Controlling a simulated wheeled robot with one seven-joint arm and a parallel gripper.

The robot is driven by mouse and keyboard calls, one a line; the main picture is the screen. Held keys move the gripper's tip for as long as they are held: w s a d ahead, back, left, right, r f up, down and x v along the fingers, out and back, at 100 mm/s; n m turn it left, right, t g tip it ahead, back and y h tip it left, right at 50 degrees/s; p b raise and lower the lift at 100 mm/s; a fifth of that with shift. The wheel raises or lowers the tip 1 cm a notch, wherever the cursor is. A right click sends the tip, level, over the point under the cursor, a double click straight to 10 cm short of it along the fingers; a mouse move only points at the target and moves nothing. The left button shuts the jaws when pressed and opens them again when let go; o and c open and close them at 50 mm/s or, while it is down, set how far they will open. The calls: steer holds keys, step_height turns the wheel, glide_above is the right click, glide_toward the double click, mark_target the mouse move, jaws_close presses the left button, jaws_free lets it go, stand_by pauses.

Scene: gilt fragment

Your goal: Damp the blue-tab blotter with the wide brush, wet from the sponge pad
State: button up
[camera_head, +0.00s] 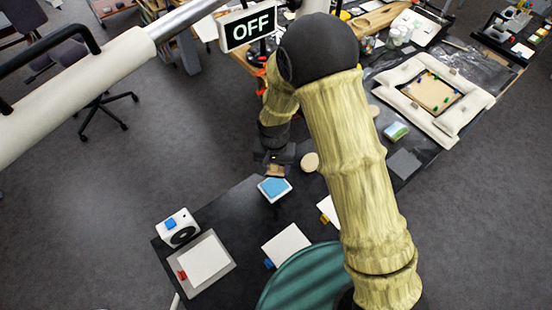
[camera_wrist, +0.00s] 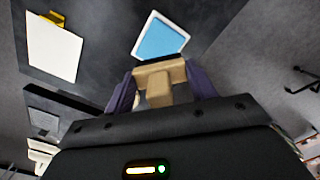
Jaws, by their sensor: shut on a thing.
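My gripper (camera_head: 277,158) is shut on the wide brush, a pale wooden piece (camera_wrist: 158,72) with a dark edge, held between two purple fingers in the wrist view. The brush (camera_head: 275,171) is just beyond the sponge pad (camera_head: 274,188), a blue pad in a white tray. In the wrist view the sponge pad (camera_wrist: 163,39) lies just past the brush's dark edge; I cannot tell whether they touch. The blue-tab blotter (camera_head: 287,245) is a white sheet lying flat on the dark table, nearer than the pad, its blue tab at its lower left corner.
A red-tab white sheet (camera_head: 207,260) lies on a grey board at left, beside a white box (camera_head: 178,228) with a blue top. A yellow-tab sheet (camera_head: 328,208) is partly behind my arm; it also shows in the wrist view (camera_wrist: 53,52). A round beige thing (camera_head: 309,162) is near my gripper.

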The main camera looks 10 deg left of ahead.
steer(key=shift+s, duration=0.15)
steer(key=shift+f, duration=0.35)
steer(key=shift+w+d+f+b, duration=0.1)
steer(key=shift+w+f+b, duration=0.1)
steer(key=shift+f+b, duration=0.65)
steer(key=f+b, duration=0.2)
steer(key=f, duration=0.1)
steer(key=shift+s+a, duration=0.2)
steer(key=shift+d+f+b, duration=0.1)
steer(key=shift+f+b, duration=0.2)
steer(key=shift+b, duration=0.05)
steer(key=shift+f+b, duration=0.35)
steer(key=shift+f, duration=0.2)
stand_by(1.2)
steer(key=shift+r, duration=0.1)
